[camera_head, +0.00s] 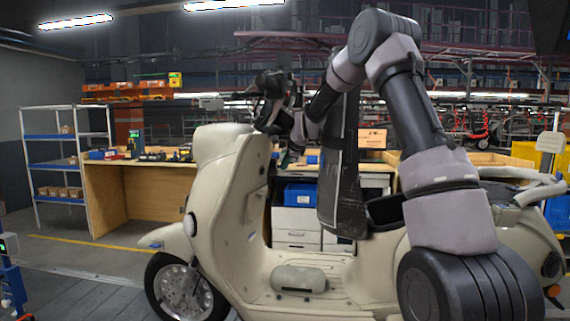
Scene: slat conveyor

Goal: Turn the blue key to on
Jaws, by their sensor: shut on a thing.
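A cream scooter (232,190) stands across the middle of the view, its front wheel at the left. My arm reaches over it from the right. My gripper (285,158) is small in the view, at the rider's side of the scooter's front shield, just below the dark handlebar area. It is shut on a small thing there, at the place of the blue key. The key itself is hidden by the fingers and too small to make out, so I cannot tell how far it is turned.
The scooter's footboard (310,294) lies below my arm. A wooden workbench (121,203) with tools stands behind at the left, next to a shelf rack (55,168). A white drawer cabinet (297,219) with a blue bin (301,195) is behind the scooter.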

